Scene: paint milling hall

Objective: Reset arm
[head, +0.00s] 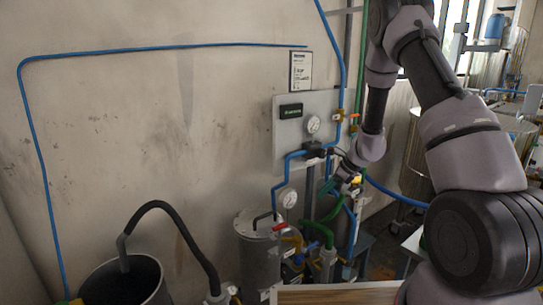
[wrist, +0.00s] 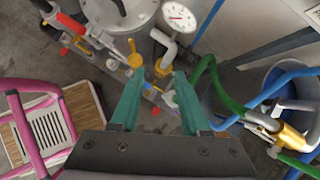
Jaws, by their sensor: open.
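My arm reaches in from the right in the head view, and my gripper (head: 328,187) points down and left in front of the pipework. In the wrist view my gripper (wrist: 159,88) shows two teal fingers standing apart with nothing held between them. Below and beyond the fingertips are valves and fittings with yellow handles (wrist: 134,56). I cannot tell how far the fingertips are from them.
A panel (head: 291,150) with gauges and blue pipes is on the wall. A lidded metal tank (head: 258,262) and a dark open drum (head: 125,285) stand left of the pipework. A pink-framed item (wrist: 30,125) lies left in the wrist view.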

